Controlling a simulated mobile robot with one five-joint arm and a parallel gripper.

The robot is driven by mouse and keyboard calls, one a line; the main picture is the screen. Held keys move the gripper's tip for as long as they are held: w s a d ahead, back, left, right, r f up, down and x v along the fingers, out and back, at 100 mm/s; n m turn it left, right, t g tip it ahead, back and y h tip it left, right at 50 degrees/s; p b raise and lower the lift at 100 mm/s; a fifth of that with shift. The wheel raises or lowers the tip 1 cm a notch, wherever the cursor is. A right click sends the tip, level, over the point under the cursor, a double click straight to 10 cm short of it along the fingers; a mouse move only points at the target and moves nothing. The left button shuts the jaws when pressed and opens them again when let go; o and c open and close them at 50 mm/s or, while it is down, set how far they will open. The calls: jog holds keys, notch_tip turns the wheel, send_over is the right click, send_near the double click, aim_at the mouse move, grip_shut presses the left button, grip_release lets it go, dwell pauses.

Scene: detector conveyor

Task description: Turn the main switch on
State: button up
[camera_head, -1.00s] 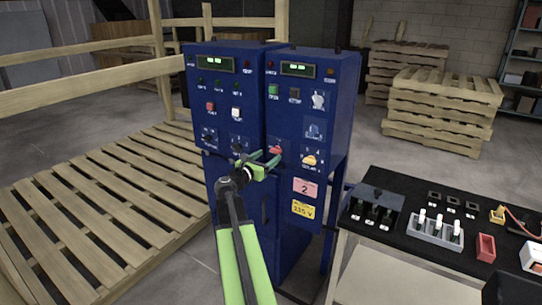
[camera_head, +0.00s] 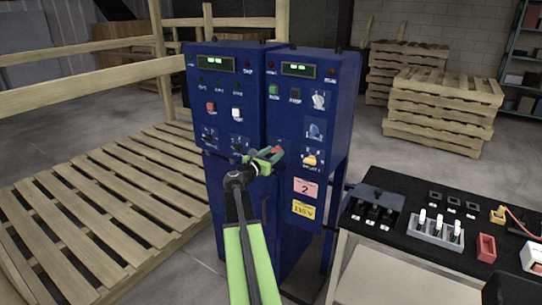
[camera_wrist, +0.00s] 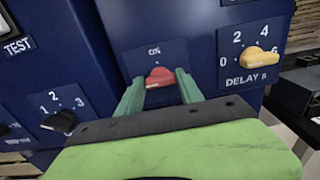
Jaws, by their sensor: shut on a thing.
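The main switch is a red knob (camera_wrist: 159,76) on a dark plate marked ON, on the front of the right blue cabinet (camera_head: 314,115). In the head view the red knob (camera_head: 277,150) shows at the tip of my gripper (camera_head: 270,156). In the wrist view my gripper (camera_wrist: 158,90) has its two green fingers on either side of the knob, shut on it. The knob's lower part is partly hidden by the gripper body.
A yellow DELAY knob (camera_wrist: 258,57) sits close to the right of my gripper. A black selector knob (camera_wrist: 60,121) is to the left. A black-topped table (camera_head: 400,245) with switches stands at the right. Wooden pallets (camera_head: 95,205) lie at the left.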

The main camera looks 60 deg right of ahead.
jog(key=shift+a+f, duration=0.1)
jog(key=shift+a, duration=0.45)
jog(key=shift+c, duration=0.6)
jog(key=shift+d, duration=0.3)
jog(key=shift+d+m, duration=0.2)
jog(key=shift+m, duration=0.2)
jog(key=m, duration=0.3)
jog(key=shift+m, duration=0.4)
jog(key=m, duration=0.4)
jog(key=shift+s+m, duration=0.1)
jog(key=shift+m, duration=0.2)
jog(key=m, duration=0.4)
jog(key=shift+m, duration=2.2)
